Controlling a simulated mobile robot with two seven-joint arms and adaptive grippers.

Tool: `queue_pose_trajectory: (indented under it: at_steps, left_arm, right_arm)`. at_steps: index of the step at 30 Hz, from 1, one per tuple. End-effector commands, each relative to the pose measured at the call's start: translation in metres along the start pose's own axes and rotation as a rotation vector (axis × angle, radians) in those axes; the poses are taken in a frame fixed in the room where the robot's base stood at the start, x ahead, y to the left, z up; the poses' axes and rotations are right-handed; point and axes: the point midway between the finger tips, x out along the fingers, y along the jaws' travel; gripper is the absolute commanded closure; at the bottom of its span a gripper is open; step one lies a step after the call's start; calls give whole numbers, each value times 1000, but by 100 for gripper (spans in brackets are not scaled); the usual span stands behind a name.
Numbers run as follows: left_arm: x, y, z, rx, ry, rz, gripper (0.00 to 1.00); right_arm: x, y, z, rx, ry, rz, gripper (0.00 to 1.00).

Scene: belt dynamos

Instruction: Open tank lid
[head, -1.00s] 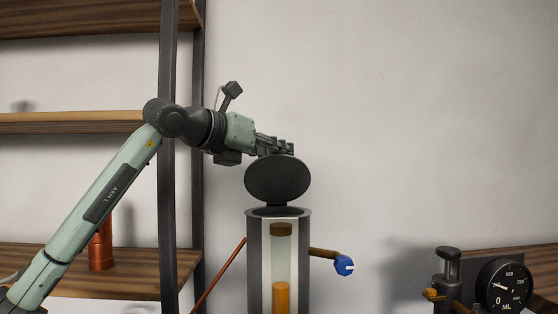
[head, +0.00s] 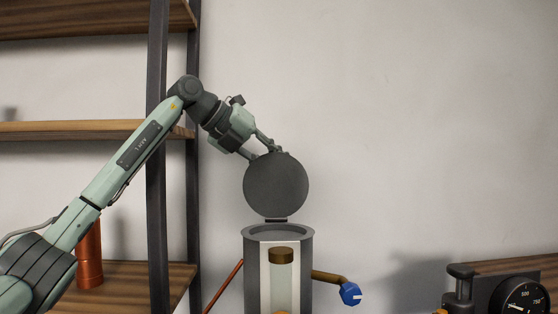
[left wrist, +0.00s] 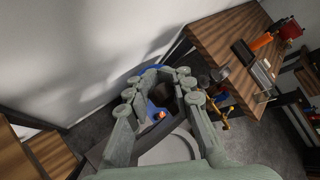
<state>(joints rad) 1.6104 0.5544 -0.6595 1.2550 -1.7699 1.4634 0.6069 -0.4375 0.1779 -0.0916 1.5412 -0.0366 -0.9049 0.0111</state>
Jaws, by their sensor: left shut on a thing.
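The tank (head: 251,270) is a grey cylinder with a light window strip in front. Its round dark lid (head: 276,188) stands upright on a hinge at the tank's rim, and the grey top shows below it. My left gripper (head: 263,151) comes from the upper left and is shut on the lid at its upper edge. The head view does not show clearly how the fingers sit on it. In the left wrist view the two fingers (left wrist: 160,92) reach forward with a gap between their tips. My right gripper is in neither view.
A wooden shelf rack with a dark post (head: 193,200) stands left of the tank. A copper cylinder (head: 89,255) is on its lower shelf. A blue knob (head: 350,293) sticks out right of the tank. A round gauge (head: 522,298) is at the lower right. The wall behind is bare.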

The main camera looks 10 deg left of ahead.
Motion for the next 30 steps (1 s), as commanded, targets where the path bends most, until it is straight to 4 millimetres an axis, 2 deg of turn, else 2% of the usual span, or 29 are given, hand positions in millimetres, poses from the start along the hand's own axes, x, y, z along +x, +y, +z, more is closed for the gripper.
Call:
queue_pose_trajectory:
  at_steps: [1, 3, 21, 22, 27, 30]
  left_arm:
    - [5, 10, -3, -23, 30, 17, 100]
    - [7, 13, -3, -39, 46, 18, 100]
    - [11, 17, -3, -65, 78, 20, 100]
    - [11, 17, -4, -65, 78, 20, 80]
    - [11, 16, -3, -63, 77, 19, 59]
    - [11, 14, -3, -62, 77, 17, 57]
  right_arm:
    - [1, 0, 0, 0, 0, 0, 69]
    - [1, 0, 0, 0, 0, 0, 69]
    - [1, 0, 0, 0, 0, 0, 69]
    - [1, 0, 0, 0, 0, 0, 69]
    - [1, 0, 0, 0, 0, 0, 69]
    - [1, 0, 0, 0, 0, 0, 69]
